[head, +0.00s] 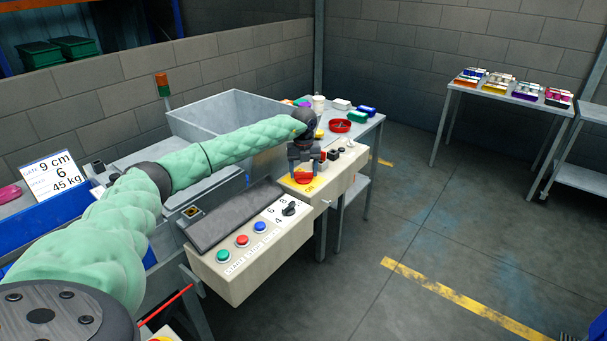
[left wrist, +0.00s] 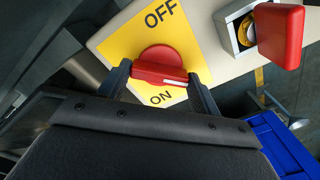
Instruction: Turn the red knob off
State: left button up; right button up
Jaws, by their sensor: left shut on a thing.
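The red knob (left wrist: 160,66) sits on a yellow plate marked OFF and ON in the left wrist view. Its white mark (left wrist: 174,83) points to the lower right, nearer the ON label (left wrist: 161,99) than the OFF label (left wrist: 159,14). My left gripper (left wrist: 160,78) has one finger on each side of the knob's bar and is shut on it. In the head view the knob (head: 303,177) shows on a cream control box (head: 331,184), below my left gripper (head: 304,165). My right gripper is not in view.
A red lid (left wrist: 279,36) stands beside the plate, with a small grey box (left wrist: 233,33) next to it. A cream panel (head: 235,270) with coloured buttons is in front. A table (head: 519,99) with colourful packages stands far right.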

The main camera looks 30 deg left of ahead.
pick_arm(q)
jog(key=n+b, duration=0.1)
jog(key=n, duration=0.2)
jog(key=shift+n, duration=0.4)
jog(key=n, duration=0.3)
jog(key=shift+n+b, duration=0.35)
jog(key=shift+n, duration=0.85)
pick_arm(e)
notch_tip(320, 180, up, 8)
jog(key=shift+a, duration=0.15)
pick_arm(q)
jog(key=o, duration=1)
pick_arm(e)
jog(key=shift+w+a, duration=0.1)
pick_arm(q)
jog(key=shift+r, duration=0.1)
jog(key=shift+r, duration=0.25)
notch_tip(320, 180, up, 7)
jog(key=shift+r+b, duration=0.1)
jog(key=shift+b, duration=1)
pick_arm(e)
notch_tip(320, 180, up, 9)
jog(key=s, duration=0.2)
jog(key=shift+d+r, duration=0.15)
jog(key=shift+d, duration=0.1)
